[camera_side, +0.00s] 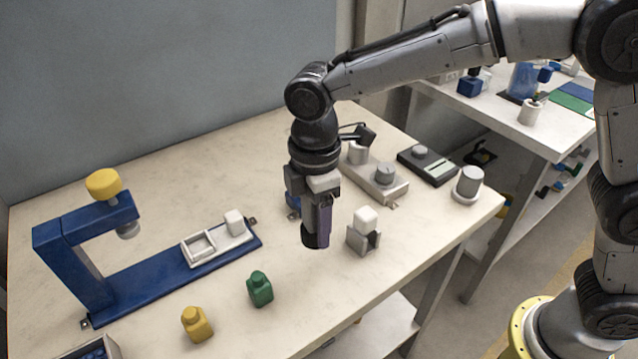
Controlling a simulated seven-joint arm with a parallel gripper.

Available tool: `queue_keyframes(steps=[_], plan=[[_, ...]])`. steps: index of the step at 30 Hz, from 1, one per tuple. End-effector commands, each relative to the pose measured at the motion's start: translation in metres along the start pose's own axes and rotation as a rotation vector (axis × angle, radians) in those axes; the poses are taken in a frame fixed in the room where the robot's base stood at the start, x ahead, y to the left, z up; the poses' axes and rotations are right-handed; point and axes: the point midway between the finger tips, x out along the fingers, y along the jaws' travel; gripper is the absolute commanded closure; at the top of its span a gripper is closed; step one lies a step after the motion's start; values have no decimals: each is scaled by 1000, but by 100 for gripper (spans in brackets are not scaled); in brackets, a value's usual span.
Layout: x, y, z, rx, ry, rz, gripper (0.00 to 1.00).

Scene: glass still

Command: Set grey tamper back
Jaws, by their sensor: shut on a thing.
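My gripper (318,222) points down above the middle of the table, left of a small grey stand. It is shut on a dark thing (314,240), which I take to be the grey tamper. Only its dark, rounded lower end shows, and the fingers hide the rest. I cannot tell whether it touches the table. The small grey stand (363,241) holds a white block (366,219). A light grey base (395,192) behind my gripper carries two grey cylindrical parts (385,174). A grey cylinder (469,181) stands in a pale holder at the table's right.
A blue press frame (62,262) with a yellow knob (103,184) stands at left, its base bearing a white tray (198,247). A dark scale (428,166) lies back right. Clear table (340,295) lies right of the green bottle.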

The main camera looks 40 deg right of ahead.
Motion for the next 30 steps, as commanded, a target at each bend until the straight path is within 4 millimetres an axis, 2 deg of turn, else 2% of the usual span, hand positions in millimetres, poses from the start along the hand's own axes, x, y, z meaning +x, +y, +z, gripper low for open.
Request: queue_keyframes(steps=[3, 15, 30], plan=[[0, -5, -2, -7, 3, 3, 100], [1, -4, -2, -6, 3, 3, 100], [48, -4, -2, -6, 1, 1, 100]])
